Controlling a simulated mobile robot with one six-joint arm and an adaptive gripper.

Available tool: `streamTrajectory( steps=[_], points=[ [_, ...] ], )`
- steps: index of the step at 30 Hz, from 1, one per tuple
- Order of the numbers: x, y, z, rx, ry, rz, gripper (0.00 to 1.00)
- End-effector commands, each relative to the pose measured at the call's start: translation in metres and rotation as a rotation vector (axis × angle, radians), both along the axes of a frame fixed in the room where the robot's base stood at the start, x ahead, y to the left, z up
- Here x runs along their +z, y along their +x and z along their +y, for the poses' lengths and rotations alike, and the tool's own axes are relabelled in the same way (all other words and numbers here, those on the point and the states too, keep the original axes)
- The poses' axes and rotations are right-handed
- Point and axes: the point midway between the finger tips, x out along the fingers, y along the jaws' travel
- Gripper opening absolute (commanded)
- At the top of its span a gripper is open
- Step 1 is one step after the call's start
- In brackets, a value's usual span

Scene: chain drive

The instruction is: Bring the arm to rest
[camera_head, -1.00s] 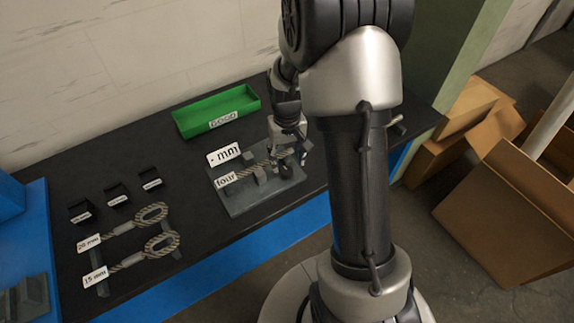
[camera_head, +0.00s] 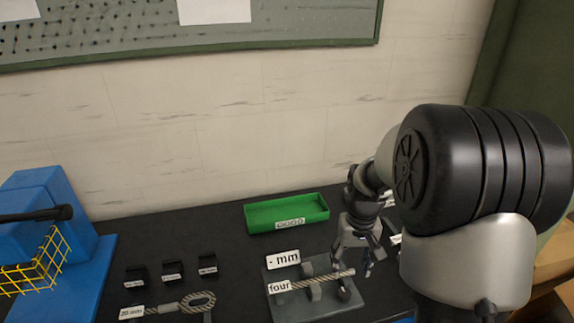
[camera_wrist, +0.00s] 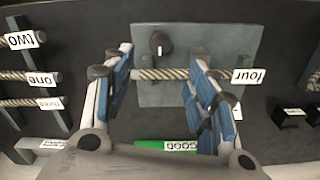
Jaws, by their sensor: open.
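My gripper (camera_head: 366,268) is open at the right end of the grey fixture plate (camera_head: 338,304) on the black bench. In the wrist view its blue-padded fingers (camera_wrist: 163,62) are spread apart with nothing clamped between them. The rope labelled "four" (camera_head: 322,281) lies across the holders of the plate; it also shows in the wrist view (camera_wrist: 165,74), behind the fingers, which overlap it. I cannot tell how far above it they are. A "- mm" sign (camera_head: 283,259) stands at the plate's back left corner. The large arm joint hides the bench's right side.
A green "GOOD" tray (camera_head: 262,222) sits behind the plate. Several small black labelled holders (camera_head: 172,271) and a looped rope (camera_head: 190,303) lie to the left. A blue machine with a yellow cage (camera_head: 45,262) is at far left. More labelled ropes (camera_wrist: 30,76) show in the wrist view.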

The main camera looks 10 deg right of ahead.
Motion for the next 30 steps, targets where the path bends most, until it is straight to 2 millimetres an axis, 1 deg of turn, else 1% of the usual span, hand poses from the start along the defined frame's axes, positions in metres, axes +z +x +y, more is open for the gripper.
streamTrajectory(
  steps=[2, 4, 5, 8, 9, 11, 12, 16, 18, 20, 21, 24, 27, 30],
  points=[
    [0.007, -0.001, 0.003, 0.004, -0.003, -0.010, 0.52],
    [0.020, -0.005, 0.009, 0.013, -0.008, -0.026, 0.52],
    [0.028, -0.008, 0.013, 0.018, -0.011, -0.037, 0.52],
    [0.062, -0.025, 0.032, 0.043, -0.022, -0.083, 0.52],
    [0.076, -0.034, 0.041, 0.055, -0.028, -0.105, 0.52],
    [0.095, -0.050, 0.054, 0.072, -0.034, -0.137, 0.52],
    [0.107, -0.061, 0.062, 0.082, -0.037, -0.159, 0.52],
    [0.136, -0.101, 0.086, 0.121, -0.045, -0.230, 0.52],
    [0.146, -0.123, 0.097, 0.139, -0.047, -0.267, 0.52],
    [0.152, -0.142, 0.105, 0.155, -0.049, -0.298, 0.52],
    [0.155, -0.153, 0.110, 0.165, -0.049, -0.319, 0.52],
    [0.157, -0.177, 0.119, 0.185, -0.049, -0.359, 0.52],
    [0.157, -0.193, 0.124, 0.199, -0.047, -0.388, 0.52],
    [0.156, -0.201, 0.126, 0.205, -0.046, -0.402, 0.52]
  ],
)
